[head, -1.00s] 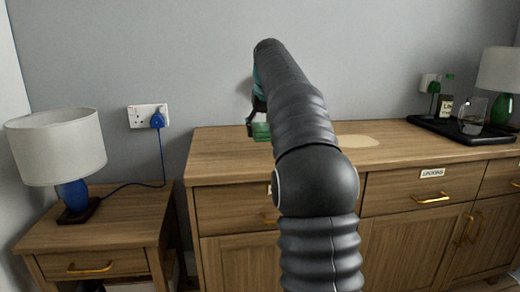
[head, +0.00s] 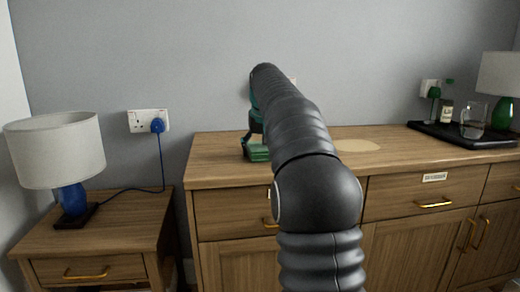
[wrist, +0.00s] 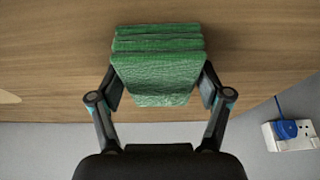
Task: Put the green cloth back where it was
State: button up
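The green cloth (head: 256,152) is a folded, layered stack at the left part of the wooden sideboard's top (head: 215,160). In the wrist view the cloth (wrist: 158,72) sits between the two fingers of my gripper (wrist: 161,88), which lie against its left and right sides. My gripper (head: 253,138) is shut on the cloth, above the sideboard top in the head view. I cannot tell whether the cloth's underside touches the wood. My arm hides part of the sideboard top to the right of the cloth.
A pale oval patch (head: 357,146) marks the sideboard top right of my arm. A black tray (head: 453,135) with a bottle (head: 447,108) and a glass jug (head: 473,120) stands farther right. A lamp (head: 58,150) stands on the nightstand (head: 125,225) at left. The sideboard top around the cloth is clear.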

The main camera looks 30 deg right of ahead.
jog(key=shift+o, duration=0.3)
jog(key=shift+r, duration=0.2)
jog(key=p+v, duration=0.3)
jog(key=v, duration=0.9)
